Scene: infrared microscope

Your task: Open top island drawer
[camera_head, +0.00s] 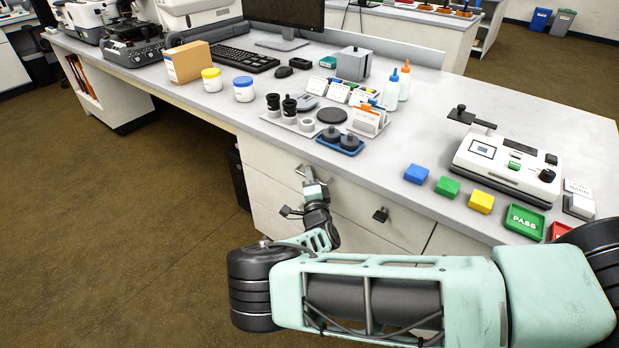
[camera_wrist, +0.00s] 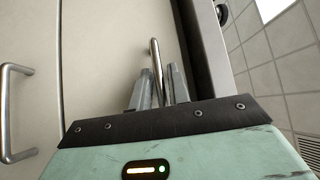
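The top island drawer (camera_wrist: 105,50) has a pale front, which fills much of the wrist view. It looks flush with the front below it. Its metal bar handle (camera_wrist: 155,60) stands between the two fingers of my gripper (camera_wrist: 160,85). The fingers are close to the bar on both sides. I cannot tell whether both touch it. In the head view my gripper (camera_head: 308,184) is at the island's front just under the countertop, and the drawer's handle (camera_head: 300,170) shows partly beside it.
A lower handle (camera_wrist: 10,112) shows at the left in the wrist view. The countertop (camera_head: 240,120) overhangs above, holding bottles, coloured blocks and instruments. Open floor (camera_head: 150,200) lies to the left.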

